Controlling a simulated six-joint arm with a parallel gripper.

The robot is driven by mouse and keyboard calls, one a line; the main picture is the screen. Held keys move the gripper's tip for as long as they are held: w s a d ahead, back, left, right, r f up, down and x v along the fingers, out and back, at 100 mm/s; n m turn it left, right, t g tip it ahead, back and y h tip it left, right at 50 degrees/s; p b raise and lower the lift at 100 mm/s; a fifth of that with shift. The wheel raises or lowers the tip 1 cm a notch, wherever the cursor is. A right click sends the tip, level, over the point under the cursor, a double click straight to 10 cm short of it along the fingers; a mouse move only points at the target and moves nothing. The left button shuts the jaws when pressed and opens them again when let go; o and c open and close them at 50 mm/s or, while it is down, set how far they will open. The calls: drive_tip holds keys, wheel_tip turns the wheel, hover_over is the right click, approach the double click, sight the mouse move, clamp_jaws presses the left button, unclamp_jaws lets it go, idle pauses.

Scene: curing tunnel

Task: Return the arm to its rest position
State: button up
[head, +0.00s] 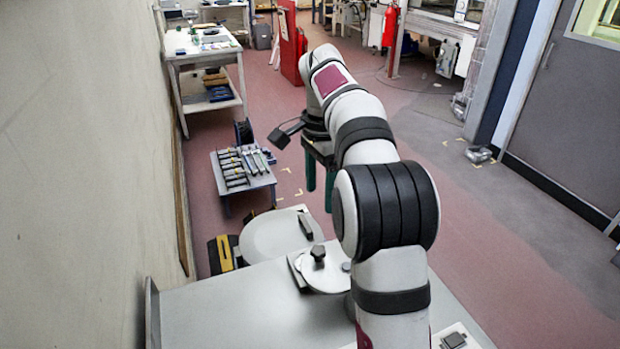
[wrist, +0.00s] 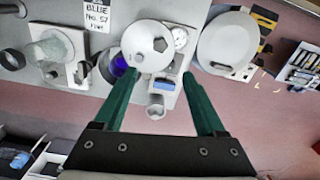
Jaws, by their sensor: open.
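My arm reaches forward over the pale bench (head: 230,310) in the head view. My gripper (head: 320,185) is at its far end, with green fingers pointing down, beyond the bench's far edge. In the wrist view my gripper (wrist: 158,77) has its two green fingers spread wide with nothing between them. Past the fingertips I see a white round disc (wrist: 143,58) with a dark knob, a small dial (wrist: 180,38) and a white cup-like part (wrist: 156,110). The disc also shows in the head view (head: 325,275), on the bench beside my arm.
A larger pale disc (head: 270,236) stands at the bench's far edge, near a yellow and black object (head: 222,255). A low blue table (head: 224,190) holds several grey bars. A workbench (head: 207,50) lines the left wall. Open red floor (head: 480,220) lies to the right.

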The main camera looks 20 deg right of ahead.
drive_tip(key=s+a+r+n, duration=0.2)
drive_tip(key=s+a+n, duration=0.2)
drive_tip(key=s+a, duration=0.45)
drive_tip(key=s+a+f+n, duration=0.2)
drive_tip(key=s+f, duration=0.1)
drive_tip(key=s, duration=0.5)
drive_tip(key=s+a+f+n+y, duration=0.1)
drive_tip(key=s+a+f+n, duration=0.1)
drive_tip(key=s, duration=0.5)
drive_tip(key=s+a+f+n, duration=0.2)
drive_tip(key=s+f+n, duration=0.1)
drive_tip(key=s, duration=0.5)
drive_tip(key=shift+s+a+f+y, duration=0.3)
drive_tip(key=shift+a+f+y, duration=0.1)
drive_tip(key=shift+f, duration=0.4)
drive_tip(key=shift+d, duration=0.1)
